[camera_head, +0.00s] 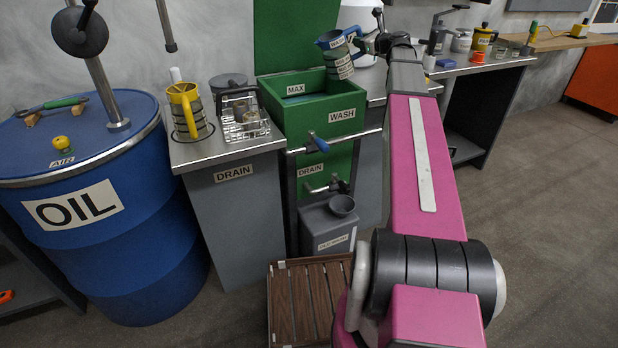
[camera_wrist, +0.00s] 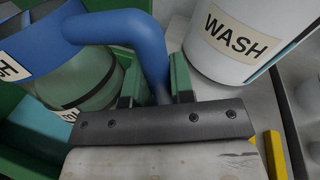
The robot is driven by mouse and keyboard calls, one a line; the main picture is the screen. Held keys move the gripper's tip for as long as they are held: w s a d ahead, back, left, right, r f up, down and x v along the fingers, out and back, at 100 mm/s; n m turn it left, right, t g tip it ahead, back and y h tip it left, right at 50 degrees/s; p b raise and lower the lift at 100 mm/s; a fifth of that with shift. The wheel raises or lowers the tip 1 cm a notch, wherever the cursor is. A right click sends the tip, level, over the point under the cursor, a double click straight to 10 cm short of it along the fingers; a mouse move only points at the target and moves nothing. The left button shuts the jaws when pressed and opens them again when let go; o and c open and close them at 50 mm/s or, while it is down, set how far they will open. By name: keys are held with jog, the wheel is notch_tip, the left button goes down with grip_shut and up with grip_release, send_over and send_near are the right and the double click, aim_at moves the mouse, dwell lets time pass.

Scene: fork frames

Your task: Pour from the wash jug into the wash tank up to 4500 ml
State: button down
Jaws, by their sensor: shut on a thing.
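The wash jug (camera_head: 338,58) has a blue rim and handle and a clear, banded body. It is above the back right corner of the green wash tank (camera_head: 318,124), leaning slightly left. My gripper (camera_head: 368,44) is shut on its handle. In the wrist view the blue handle (camera_wrist: 150,50) passes between the green fingertips of my gripper (camera_wrist: 156,86). The jug body (camera_wrist: 80,80) hangs to the left, over the tank. The tank is open, with MAX and WASH labels. Bluish liquid shows inside it. No stream is visible, and I cannot read the levels.
A white container labelled WASH (camera_wrist: 235,40) stands right of the jug. Left of the tank are a wire basket (camera_head: 245,125) and a yellow jug (camera_head: 186,110) on a DRAIN counter. A blue OIL drum (camera_head: 95,245) stands at the left.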

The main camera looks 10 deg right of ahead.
aim_at(357, 27)
jog(key=shift+s+a+f, duration=0.2)
jog(key=shift+a+f, duration=0.05)
jog(key=shift+a, duration=0.45)
jog(key=shift+a+r+n+h, duration=0.1)
jog(key=shift+r+n+h, duration=0.15)
jog(key=shift+r+n, duration=0.55)
jog(key=shift+a+r+n+h, duration=0.1)
jog(key=shift+r+n+h, duration=0.2)
jog(key=shift+r, duration=0.95)
jog(key=shift+s+r, duration=0.1)
dwell(0.6)
jog(key=shift+a+r+n, duration=0.2)
jog(key=shift+r+n, duration=0.05)
jog(key=shift+n, duration=0.15)
jog(key=shift+s+a+r+n+h, duration=0.1)
jog(key=shift+a+r+n+h, duration=0.1)
jog(key=shift+r+n+h, duration=0.1)
jog(key=shift+s+a+r+n, duration=0.1)
jog(key=shift+a+r+n, duration=0.25)
jog(key=shift+n, duration=0.15)
jog(key=shift+s+a+r+n+h, duration=0.1)
jog(key=shift+a+n+h, duration=0.15)
jog(key=shift+a+n, duration=0.05)
dwell(2.0)
jog(key=shift+a+r+g, duration=0.15)
jog(key=shift+a+g, duration=0.1)
jog(key=shift+g, duration=0.05)
jog(key=shift+n, duration=0.3)
dwell(0.5)
